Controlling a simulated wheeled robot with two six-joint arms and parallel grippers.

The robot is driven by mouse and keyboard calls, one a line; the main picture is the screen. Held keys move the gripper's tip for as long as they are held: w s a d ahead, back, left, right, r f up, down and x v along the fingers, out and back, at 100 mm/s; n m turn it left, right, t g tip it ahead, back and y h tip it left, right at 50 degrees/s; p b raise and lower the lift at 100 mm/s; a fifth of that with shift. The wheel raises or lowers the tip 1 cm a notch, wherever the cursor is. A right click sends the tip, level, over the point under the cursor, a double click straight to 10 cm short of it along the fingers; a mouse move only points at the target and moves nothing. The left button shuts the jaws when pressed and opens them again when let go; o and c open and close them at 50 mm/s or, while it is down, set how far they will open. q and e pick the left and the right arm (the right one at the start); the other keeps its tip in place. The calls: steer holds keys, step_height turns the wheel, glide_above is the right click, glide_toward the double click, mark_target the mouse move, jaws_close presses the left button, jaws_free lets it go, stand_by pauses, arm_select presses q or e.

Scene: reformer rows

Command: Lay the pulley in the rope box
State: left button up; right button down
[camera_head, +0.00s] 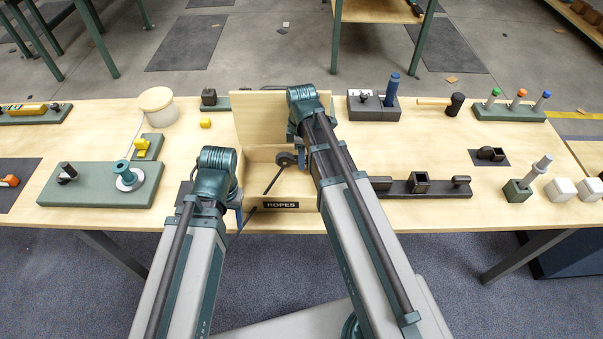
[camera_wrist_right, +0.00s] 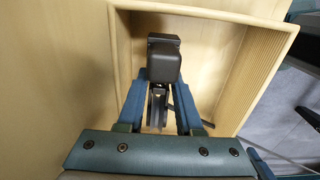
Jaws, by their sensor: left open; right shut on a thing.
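The rope box (camera_head: 252,168) is a pale wooden box with a ROPES label on its front, and its lid (camera_head: 283,118) stands up at the back. My right gripper (camera_wrist_right: 162,95) is shut on the dark pulley (camera_wrist_right: 165,62), between its blue fingers, within the box's opening. The pulley also shows in the head view (camera_head: 286,159), partly hidden by my right arm. I cannot tell whether it touches the box floor. A thin dark rod (camera_head: 272,181) shows in the box near it. My left gripper (camera_head: 240,210) is open at the box's left front corner, its fingers partly hidden.
Left of the box stand a green board with a spool (camera_head: 128,176), a yellow block (camera_head: 205,123) and a round lidded tub (camera_head: 158,106). To the right are a dark rail with a square socket (camera_head: 419,183) and a grey block holding a blue-topped peg (camera_head: 374,105).

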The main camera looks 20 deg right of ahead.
step_height(320, 180, down, 4)
steer(key=b, duration=0.4)
steer(key=shift+r, duration=0.1)
steer(key=c, duration=0.6)
jaws_free()
steer(key=shift+o, duration=0.2)
